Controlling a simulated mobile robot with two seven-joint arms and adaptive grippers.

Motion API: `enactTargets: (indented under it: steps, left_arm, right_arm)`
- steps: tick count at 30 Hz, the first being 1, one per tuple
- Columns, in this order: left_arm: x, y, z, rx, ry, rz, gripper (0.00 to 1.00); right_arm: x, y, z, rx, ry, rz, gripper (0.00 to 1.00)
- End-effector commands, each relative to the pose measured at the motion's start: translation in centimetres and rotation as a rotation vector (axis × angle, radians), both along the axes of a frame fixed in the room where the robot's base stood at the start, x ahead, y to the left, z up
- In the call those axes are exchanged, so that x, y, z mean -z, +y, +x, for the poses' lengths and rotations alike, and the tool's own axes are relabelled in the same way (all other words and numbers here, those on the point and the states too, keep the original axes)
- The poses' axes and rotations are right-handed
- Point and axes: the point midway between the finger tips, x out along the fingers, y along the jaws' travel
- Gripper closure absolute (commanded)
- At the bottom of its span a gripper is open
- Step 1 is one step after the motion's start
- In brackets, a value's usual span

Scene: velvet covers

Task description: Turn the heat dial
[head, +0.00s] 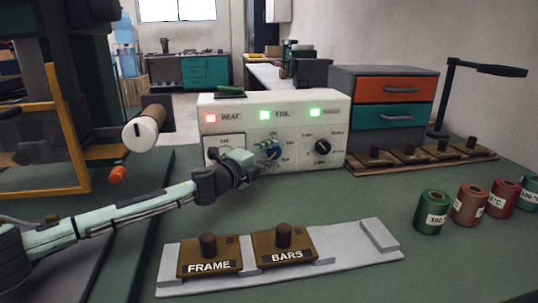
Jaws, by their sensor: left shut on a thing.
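A cream control box (225,115) stands on the green bench, with small lights labelled HEAT, FOIL and a third label too small to read. A blue dial (275,154) sits at the middle of its front and a black dial (323,147) to the right of it. My left gripper (268,152) reaches in from the left and is shut on the blue dial, partly covering it and its scale. A pale panel (224,141) with a small marking is on the left of the box front. My right gripper is not in view.
A grey tray (350,247) holds two brown blocks, FRAME (209,264) and BARS (287,251), in front. Several coloured rolls, including a green one (432,212), stand at right. A drawer unit (390,75) and black lamp (480,67) stand behind. The bench between is clear.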

Motion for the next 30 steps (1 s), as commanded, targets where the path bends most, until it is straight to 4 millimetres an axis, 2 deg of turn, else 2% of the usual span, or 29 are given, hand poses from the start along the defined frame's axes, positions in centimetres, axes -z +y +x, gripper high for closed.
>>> enactTargets:
  steps: [8, 30]
  left_arm:
    - [-0.4, 0.0, 0.0, 0.000, 0.011, 0.074, 0.94]
    - [-1.0, -0.3, 0.1, -0.002, 0.104, 0.547, 0.94]
  right_arm:
    - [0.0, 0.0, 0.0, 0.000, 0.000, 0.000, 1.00]
    - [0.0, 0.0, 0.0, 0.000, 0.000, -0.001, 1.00]
